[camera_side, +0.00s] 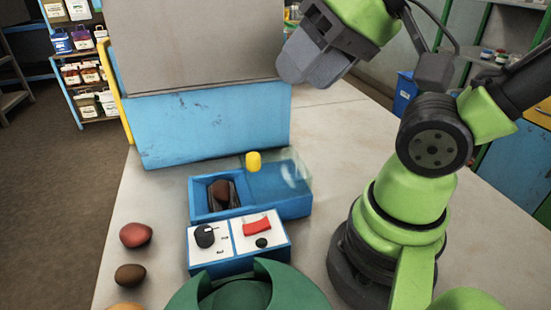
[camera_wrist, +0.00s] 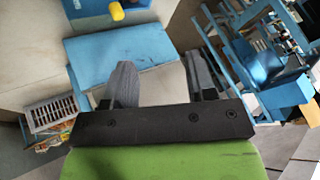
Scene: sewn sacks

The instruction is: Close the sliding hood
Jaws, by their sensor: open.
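The clear sliding hood (camera_side: 285,177) sits over the right part of a blue box (camera_side: 268,208) in the side view. A yellow knob (camera_side: 253,161) stands at the hood's left end. The box's left part is uncovered, and a dark brown lump rests in a dark holder (camera_side: 221,194) there. The knob also shows at the top of the wrist view (camera_wrist: 117,11). My gripper (camera_side: 306,64) is high above and behind the box, apart from the hood. Its grey fingers stand apart and empty in the wrist view (camera_wrist: 160,82).
A control panel (camera_side: 237,240) with a black dial and red switch adjoins the box's front. A green rounded thing (camera_side: 245,292) is nearer. Reddish (camera_side: 135,235) and brown (camera_side: 130,275) lumps lie left. A blue panel (camera_side: 212,125) stands behind. The table (camera_side: 345,130) is clear on the right.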

